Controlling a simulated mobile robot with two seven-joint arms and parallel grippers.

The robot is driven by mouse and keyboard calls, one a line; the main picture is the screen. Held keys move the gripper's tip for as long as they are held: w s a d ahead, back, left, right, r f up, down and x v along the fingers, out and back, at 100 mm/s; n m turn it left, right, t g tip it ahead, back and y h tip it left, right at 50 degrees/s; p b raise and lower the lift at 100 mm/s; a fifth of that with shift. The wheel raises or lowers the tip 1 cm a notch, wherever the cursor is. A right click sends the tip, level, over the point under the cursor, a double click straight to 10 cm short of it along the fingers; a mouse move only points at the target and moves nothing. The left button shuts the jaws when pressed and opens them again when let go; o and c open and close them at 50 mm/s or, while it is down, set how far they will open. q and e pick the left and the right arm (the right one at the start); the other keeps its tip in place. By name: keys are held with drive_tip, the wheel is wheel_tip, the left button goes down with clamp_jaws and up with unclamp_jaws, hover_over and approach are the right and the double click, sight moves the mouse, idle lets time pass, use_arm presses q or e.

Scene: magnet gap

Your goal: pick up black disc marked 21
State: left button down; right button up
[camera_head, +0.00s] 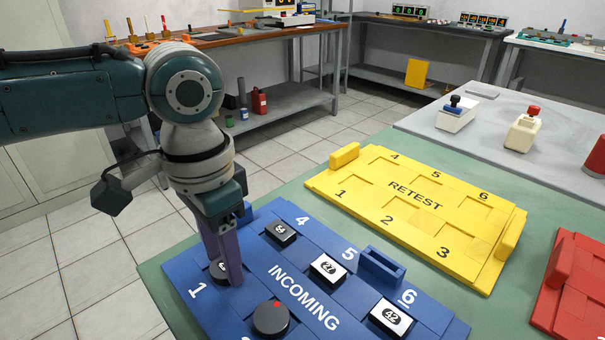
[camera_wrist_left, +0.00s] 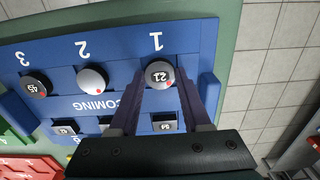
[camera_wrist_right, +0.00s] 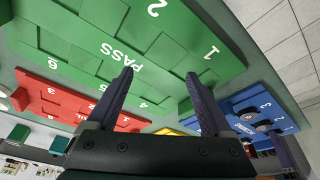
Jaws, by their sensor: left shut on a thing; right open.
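The black disc marked 21 (camera_wrist_left: 160,74) sits at place 1 of the blue INCOMING tray (camera_wrist_left: 195,40), its number and a red dot facing up. In the head view the disc (camera_head: 217,269) is partly hidden behind a finger. My left gripper (camera_head: 228,278) points down there; in the left wrist view its fingers (camera_wrist_left: 162,84) stand on both sides of the disc, shut on it. The disc appears still in its place. My right gripper (camera_wrist_right: 160,76) is open and empty above the green PASS tray (camera_wrist_right: 120,50).
The blue tray also holds a dark disc with a red dot (camera_head: 271,318) at place 2, a disc marked 45 (camera_wrist_left: 36,85) at place 3, and blocks marked 54 (camera_head: 281,233), 27 (camera_head: 328,268) and 42 (camera_head: 391,317). The yellow RETEST tray (camera_head: 415,190) is empty. A red tray (camera_head: 575,300) lies right.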

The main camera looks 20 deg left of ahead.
use_arm(q)
drive_tip(key=shift+r+p, duration=2.6)
drive_tip(key=shift+p, duration=0.55)
drive_tip(key=shift+f, duration=0.1)
